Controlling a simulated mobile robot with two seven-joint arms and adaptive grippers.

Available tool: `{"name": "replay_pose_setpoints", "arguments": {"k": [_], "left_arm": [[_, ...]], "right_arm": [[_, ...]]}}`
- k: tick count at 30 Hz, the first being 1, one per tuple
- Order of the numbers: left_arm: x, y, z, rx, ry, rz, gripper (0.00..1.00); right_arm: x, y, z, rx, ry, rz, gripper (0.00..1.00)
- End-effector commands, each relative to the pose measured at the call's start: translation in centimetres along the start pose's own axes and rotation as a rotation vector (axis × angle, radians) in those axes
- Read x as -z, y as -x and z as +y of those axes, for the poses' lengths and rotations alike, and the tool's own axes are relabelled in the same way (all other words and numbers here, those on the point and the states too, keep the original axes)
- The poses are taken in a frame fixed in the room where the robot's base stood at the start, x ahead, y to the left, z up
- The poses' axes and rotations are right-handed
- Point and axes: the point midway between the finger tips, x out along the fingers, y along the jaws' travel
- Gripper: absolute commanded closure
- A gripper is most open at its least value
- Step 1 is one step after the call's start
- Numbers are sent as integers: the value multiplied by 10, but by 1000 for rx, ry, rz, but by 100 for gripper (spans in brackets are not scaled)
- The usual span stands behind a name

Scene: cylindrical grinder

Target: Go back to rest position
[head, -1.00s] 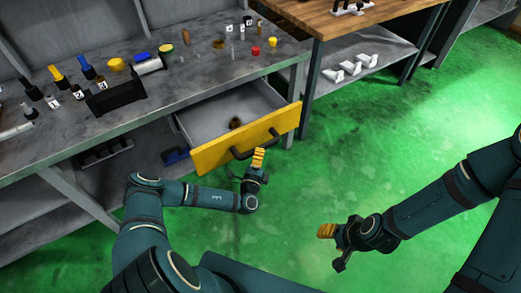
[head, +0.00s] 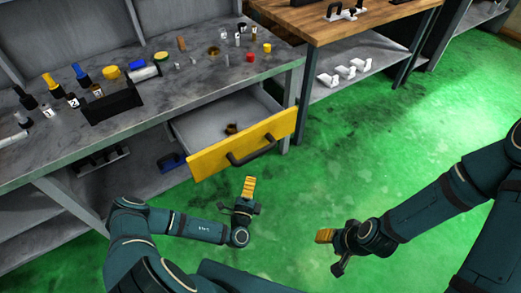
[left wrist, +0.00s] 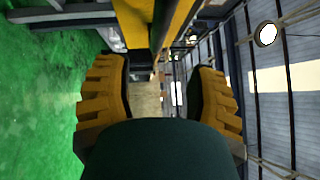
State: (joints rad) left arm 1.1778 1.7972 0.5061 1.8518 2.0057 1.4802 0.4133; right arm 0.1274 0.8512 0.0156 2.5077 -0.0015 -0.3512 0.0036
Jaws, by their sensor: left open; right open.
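My left gripper (head: 247,192) is open and empty, in the air in front of the yellow drawer front, apart from its handle (head: 250,150). Its two yellow ridged fingers stand wide apart in the left wrist view (left wrist: 162,95), with the yellow drawer front (left wrist: 165,25) above them in the picture. My right gripper (head: 328,245) is open and empty over the green floor at the lower middle right. The drawer (head: 205,130) hangs open from the workbench and holds a small brown round thing (head: 232,128).
The grey workbench (head: 150,105) carries several bottles, a black holder (head: 112,103) and small parts. A blue thing (head: 171,161) lies on the shelf below. A wooden-topped table (head: 350,25) stands at the back right. The green floor (head: 340,170) is clear between the arms.

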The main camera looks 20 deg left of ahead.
Motion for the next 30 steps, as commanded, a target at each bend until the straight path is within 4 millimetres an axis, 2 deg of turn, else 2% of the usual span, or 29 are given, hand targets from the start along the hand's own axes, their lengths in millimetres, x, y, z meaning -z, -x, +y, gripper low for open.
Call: {"name": "replay_pose_setpoints", "arguments": {"k": [5,8,11,14,15,17,18,20,21,24,27,30], "left_arm": [[0,0,0,1,-1,3,43],[10,-1,-8,25,-13,56,43],[40,0,-30,96,-54,220,43],[88,16,-63,219,-139,491,43],[108,29,-77,282,-185,619,43],[136,55,-95,385,-270,818,43],[152,76,-104,459,-335,952,43],[169,112,-114,584,-450,1156,43],[175,136,-118,673,-533,1284,43],[173,191,-115,907,-764,1572,43],[152,227,-102,1168,-1030,1802,43],[121,239,-88,1454,-1330,1953,43]], "right_arm": [[0,0,0,0,0,0,53],[0,0,0,0,0,0,53],[0,0,0,0,0,0,53],[0,0,0,0,0,0,53],[0,0,0,0,0,0,53],[0,0,0,0,0,0,53],[0,0,0,0,0,0,53],[0,0,0,0,0,0,53],[0,0,0,0,0,0,53],[0,0,0,0,0,0,53],[0,0,0,0,0,0,53],[0,0,0,0,0,0,53]]}}
